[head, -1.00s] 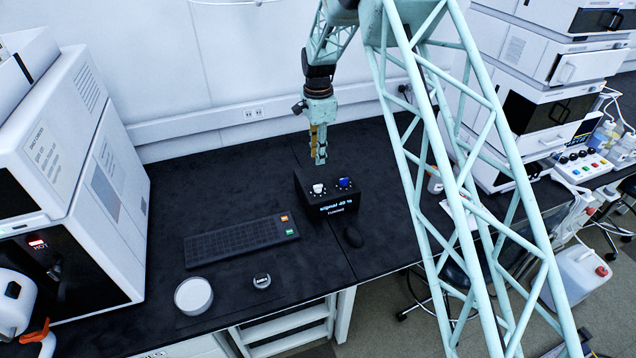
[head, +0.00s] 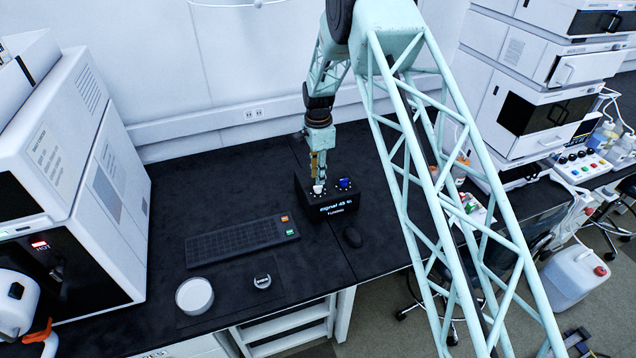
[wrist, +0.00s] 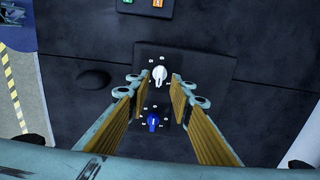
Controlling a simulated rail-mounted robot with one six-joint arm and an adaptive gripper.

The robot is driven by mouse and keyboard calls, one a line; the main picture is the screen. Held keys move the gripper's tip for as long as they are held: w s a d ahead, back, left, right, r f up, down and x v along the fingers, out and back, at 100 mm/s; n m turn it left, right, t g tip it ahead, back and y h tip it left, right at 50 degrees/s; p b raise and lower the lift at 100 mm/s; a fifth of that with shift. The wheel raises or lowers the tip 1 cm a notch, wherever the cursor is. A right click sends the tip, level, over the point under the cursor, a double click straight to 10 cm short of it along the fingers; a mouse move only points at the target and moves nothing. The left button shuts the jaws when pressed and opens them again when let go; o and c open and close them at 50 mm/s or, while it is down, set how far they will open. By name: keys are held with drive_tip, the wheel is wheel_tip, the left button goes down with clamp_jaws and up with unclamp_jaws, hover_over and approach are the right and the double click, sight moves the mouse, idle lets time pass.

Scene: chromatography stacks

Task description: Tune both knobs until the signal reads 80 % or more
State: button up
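The black tuner box (head: 326,205) stands on the bench; its lit front text appears to read "signal 45 %", though the digits are blurry. It carries a white knob (head: 318,189) on the left and a blue knob (head: 344,184) on the right. The wrist view also shows the white knob (wrist: 159,74), with its pointer and dial marks, and the blue knob (wrist: 153,122). My gripper (head: 318,179) points down at the white knob. In the wrist view my gripper (wrist: 157,82) is open, its fingertips on either side of the white knob; I cannot tell whether they touch it.
A black keyboard (head: 240,239) lies left of the box, and a dark mouse (head: 352,237) lies in front of it. A white round dish (head: 194,295) and a small dark round item (head: 262,281) sit nearer the front edge. A white instrument (head: 70,190) stands at left.

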sight(318, 188)
drive_tip(key=shift+f, duration=2)
drive_tip(key=shift+c, duration=0.7)
clamp_jaws()
